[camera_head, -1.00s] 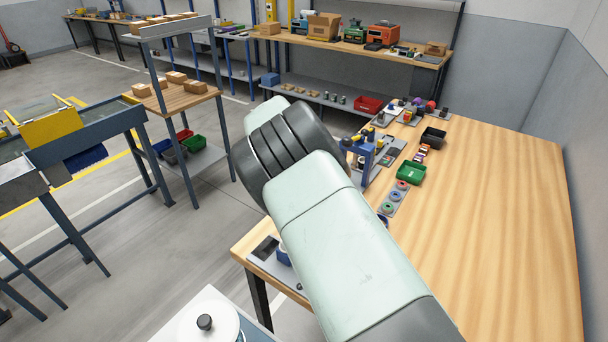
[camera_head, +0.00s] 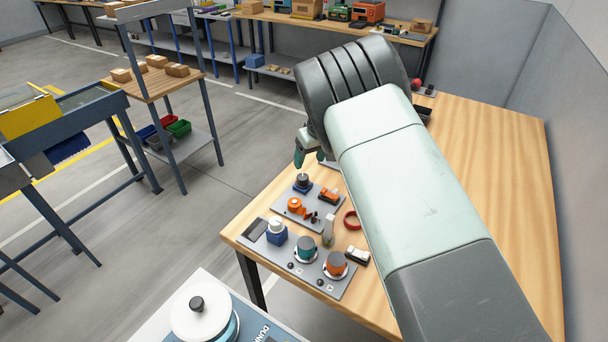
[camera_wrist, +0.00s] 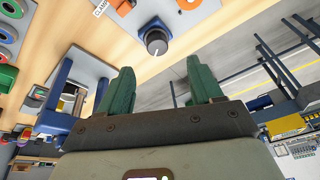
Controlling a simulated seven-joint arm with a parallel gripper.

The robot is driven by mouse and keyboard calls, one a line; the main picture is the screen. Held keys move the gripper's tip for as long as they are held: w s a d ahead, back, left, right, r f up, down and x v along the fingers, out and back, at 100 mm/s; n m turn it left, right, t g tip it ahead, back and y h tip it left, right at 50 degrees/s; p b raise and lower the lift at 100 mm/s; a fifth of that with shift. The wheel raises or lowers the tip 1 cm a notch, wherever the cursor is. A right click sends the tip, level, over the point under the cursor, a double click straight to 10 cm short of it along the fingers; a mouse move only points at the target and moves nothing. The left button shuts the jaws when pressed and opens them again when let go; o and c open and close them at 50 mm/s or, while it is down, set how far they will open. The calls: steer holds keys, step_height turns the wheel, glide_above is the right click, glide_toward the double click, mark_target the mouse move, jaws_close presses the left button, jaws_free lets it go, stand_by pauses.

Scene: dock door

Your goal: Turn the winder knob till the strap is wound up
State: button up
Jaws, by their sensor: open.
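A dark round knob with a white line on a blue base (camera_wrist: 155,40) sits on a grey plate near the table edge. In the head view the same-looking knob (camera_head: 303,182) stands at the plate's far end. I cannot tell for sure that it is the winder knob, and I make out no strap. My gripper (camera_wrist: 160,70) is open and empty, with green fingers spread apart. In the wrist view the knob lies beyond the fingertips, in line with the gap, not touched.
An orange part (camera_head: 295,204) and a black-and-orange part (camera_head: 329,195) share the plate. The table's right side is clear.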

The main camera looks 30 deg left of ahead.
mark_target(303, 176)
steer(key=a+f+n, duration=0.1)
steer(key=f, duration=0.2)
steer(key=w+a+f+n+y, duration=0.1)
steer(key=f, duration=0.2)
steer(key=a+f+n, duration=0.1)
steer(key=f, duration=0.2)
steer(key=shift+w+f, duration=0.2)
steer(key=shift+w, duration=0.2)
steer(key=c, duration=1)
steer(key=shift+a, duration=0.1)
steer(key=shift+c, duration=0.3)
